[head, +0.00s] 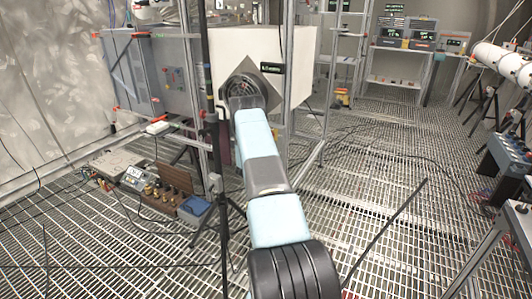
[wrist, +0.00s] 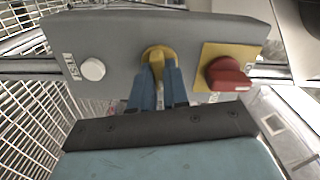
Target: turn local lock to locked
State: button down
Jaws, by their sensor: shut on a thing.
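The wrist view shows a grey control panel (wrist: 120,35) across the top. A yellow knob (wrist: 158,54) sits in its middle, with a long grip that runs down between my fingers. My gripper (wrist: 158,82) is shut on this yellow knob, its two blue fingers on either side of it. To the right is a red rotary handle (wrist: 228,75) on a yellow plate. To the left is a round white button (wrist: 93,69) beside a label that seems to read TEST. I see no lock marking on the yellow knob. In the head view my arm hides the gripper and the panel.
In the head view a large white box (head: 330,50) stands beyond my arm, within a metal frame. A black upright pole (head: 212,130) stands close left of my arm. Boxes and fittings (head: 165,190) lie on the grating at left. Open grating (head: 370,170) with cables lies at right.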

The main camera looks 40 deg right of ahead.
jog(key=shift+s+d+f+m, duration=0.1)
jog(key=shift+s+d+m, duration=0.05)
jog(key=shift+m, duration=0.45)
jog(key=shift+s+d+f+m, duration=0.1)
jog(key=shift+s+m, duration=0.05)
jog(key=shift+m, duration=0.45)
jog(key=c, duration=1.4)
grip_release()
jog(key=shift+f, duration=0.1)
jog(key=shift+o, duration=1.4)
jog(key=shift+w+a, duration=0.1)
jog(key=shift+w, duration=0.05)
jog(key=v, duration=1.4)
jog(key=shift+w, duration=0.1)
